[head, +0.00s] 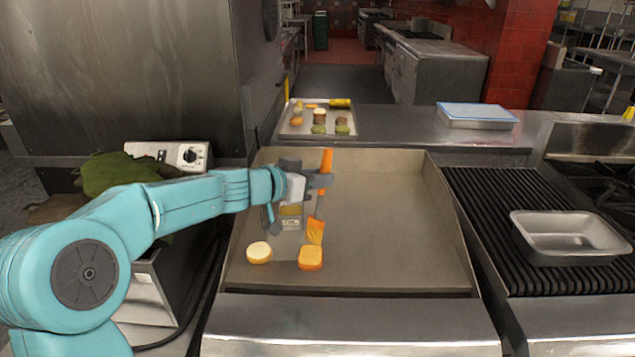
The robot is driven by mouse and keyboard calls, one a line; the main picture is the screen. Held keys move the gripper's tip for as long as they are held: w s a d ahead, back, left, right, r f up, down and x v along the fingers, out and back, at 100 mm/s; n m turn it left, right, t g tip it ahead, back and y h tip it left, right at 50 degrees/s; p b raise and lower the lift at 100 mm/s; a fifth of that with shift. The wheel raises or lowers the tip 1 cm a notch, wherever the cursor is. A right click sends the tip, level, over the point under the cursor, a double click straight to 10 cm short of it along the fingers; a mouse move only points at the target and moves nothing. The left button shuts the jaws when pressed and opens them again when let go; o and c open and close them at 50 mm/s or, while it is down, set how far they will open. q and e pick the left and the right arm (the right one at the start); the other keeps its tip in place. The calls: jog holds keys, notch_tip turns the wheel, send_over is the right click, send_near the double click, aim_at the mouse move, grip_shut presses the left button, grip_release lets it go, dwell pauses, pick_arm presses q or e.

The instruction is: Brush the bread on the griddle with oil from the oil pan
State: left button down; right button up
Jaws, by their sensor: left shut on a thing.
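My left gripper (318,181) is shut on an orange brush (326,160) above the griddle (385,220). The brush's orange bristle head (315,231) hangs down, just behind a squarish orange-topped piece of bread (310,260); I cannot tell whether they touch. A pale round piece of bread (258,252) lies to its left, near the griddle's front left. A small metal pan with yellowish contents (291,222), seemingly the oil pan, is on the griddle's left side, partly hidden by my gripper. My right gripper is not in view.
A tray of food pieces (346,118) and a blue-topped metal container (478,112) stand on the back counter. An empty metal pan (565,252) rests on the ribbed grill (485,215) at right. The griddle's middle and right are clear; raised walls edge it.

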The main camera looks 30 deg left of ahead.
aim_at(324, 165)
pick_arm(q)
jog(key=shift+d+r+p, duration=0.1)
jog(key=shift+r+p, duration=0.6)
jog(key=shift+r, duration=0.8)
notch_tip(324, 165, up, 8)
jog(key=p, duration=0.5)
dwell(0.5)
